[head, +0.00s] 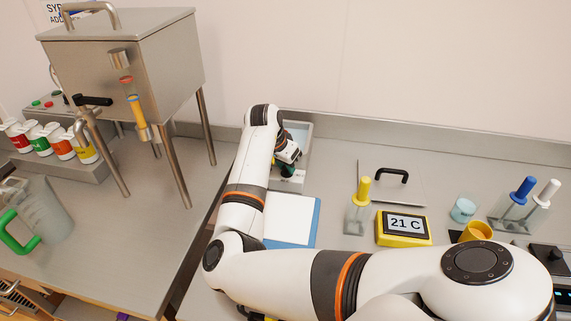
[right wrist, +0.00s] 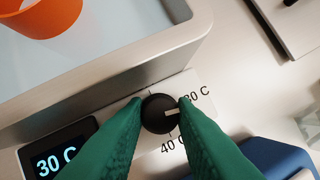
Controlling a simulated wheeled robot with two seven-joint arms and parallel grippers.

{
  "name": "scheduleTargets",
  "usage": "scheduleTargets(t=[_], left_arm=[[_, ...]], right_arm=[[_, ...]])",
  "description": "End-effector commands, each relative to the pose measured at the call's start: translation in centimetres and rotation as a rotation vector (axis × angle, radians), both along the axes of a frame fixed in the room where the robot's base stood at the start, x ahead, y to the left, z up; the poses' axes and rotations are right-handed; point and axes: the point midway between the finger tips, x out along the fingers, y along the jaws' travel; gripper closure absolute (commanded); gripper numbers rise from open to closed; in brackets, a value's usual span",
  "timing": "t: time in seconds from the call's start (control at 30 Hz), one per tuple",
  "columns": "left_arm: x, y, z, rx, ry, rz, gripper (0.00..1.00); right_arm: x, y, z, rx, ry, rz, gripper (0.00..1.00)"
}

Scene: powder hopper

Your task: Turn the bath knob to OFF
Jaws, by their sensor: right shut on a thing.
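The bath is a metal basin (head: 302,181) at the back wall in the head view, largely behind my right arm. In the right wrist view its rim (right wrist: 105,82) runs above a white front panel. The black round knob (right wrist: 157,117) is on that panel, its white mark pointing right towards the "30 C" label. A "40 C" label is below it. I see no OFF label; my fingers cover part of the panel. My right gripper (right wrist: 160,104), with green fingers, is shut on the knob, one finger on each side. My left gripper is not in view.
The bath display (right wrist: 56,160) reads 30 C. An orange cup (right wrist: 42,14) is in the bath. A blue-and-white pad (head: 291,222) lies in front. To the right are a yellow-topped holder (head: 358,212) and a yellow 21 C display (head: 403,229). A steel hopper (head: 150,75) stands left.

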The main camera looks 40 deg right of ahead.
Motion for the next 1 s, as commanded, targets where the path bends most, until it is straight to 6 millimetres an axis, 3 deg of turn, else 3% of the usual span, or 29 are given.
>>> scheduleTargets(t=[0.27, 1.0], left_arm=[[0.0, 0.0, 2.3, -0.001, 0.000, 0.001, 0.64], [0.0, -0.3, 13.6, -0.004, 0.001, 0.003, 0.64]], right_arm=[[-0.2, -0.2, 0.4, -0.002, 0.003, 0.093, 0.99], [-0.5, -0.4, 0.7, -0.005, 0.006, 0.759, 0.99]])
